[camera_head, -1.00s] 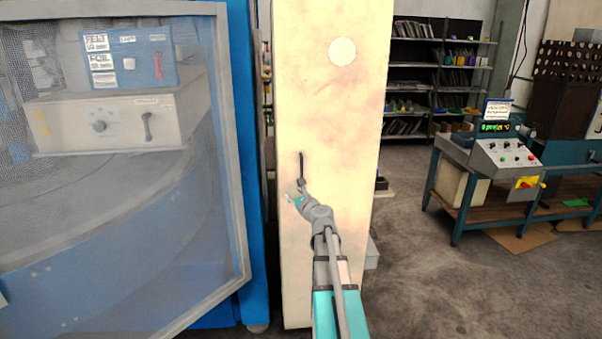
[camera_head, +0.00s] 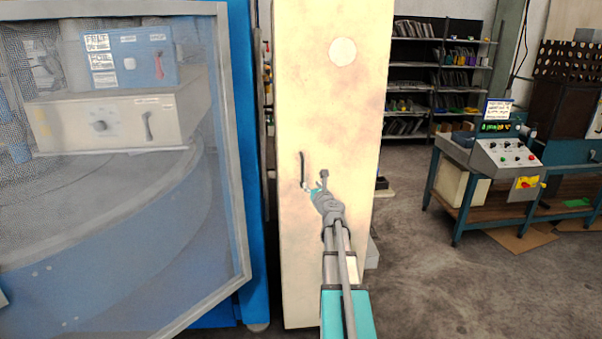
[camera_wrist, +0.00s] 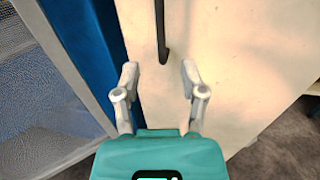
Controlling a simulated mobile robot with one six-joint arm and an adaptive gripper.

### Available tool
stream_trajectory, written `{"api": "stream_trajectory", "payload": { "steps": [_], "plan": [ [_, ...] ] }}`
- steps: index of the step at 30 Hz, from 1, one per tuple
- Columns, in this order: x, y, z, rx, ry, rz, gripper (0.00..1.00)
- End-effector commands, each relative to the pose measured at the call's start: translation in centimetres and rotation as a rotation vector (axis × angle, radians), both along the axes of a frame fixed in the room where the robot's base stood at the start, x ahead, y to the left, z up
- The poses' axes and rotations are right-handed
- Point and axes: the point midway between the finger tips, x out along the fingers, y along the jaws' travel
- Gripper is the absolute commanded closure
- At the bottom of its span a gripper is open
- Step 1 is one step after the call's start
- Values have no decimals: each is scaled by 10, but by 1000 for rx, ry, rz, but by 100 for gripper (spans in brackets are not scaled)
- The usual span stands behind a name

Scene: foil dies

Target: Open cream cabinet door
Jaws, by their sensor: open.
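The cream cabinet door (camera_head: 330,110) is a tall, narrow panel with a pale round disc near its top, and it looks shut. Its black vertical handle (camera_head: 302,168) is on the left part of the door. My gripper (camera_head: 313,187) is at the handle's lower end, slightly to its right in the head view. In the wrist view my gripper (camera_wrist: 160,85) is open, its two fingers apart. The handle (camera_wrist: 162,35) comes down from the top edge, its lower end between and just ahead of the fingertips. I cannot tell whether anything touches.
A blue machine with a grey-framed mesh guard (camera_head: 215,150) stands close on the left. Shelves (camera_head: 430,80) are behind on the right. A control console (camera_head: 505,155) sits on a blue-framed bench at right. The floor (camera_head: 430,270) right of the cabinet is clear.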

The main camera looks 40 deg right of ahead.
Motion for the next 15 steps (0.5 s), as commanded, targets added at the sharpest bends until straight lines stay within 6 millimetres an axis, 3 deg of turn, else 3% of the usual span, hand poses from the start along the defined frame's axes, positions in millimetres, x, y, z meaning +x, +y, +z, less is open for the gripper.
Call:
{"api": "stream_trajectory", "payload": {
  "steps": [15],
  "plan": [
    [73, -28, 0, -1, 0, 0, 46]
  ]
}}
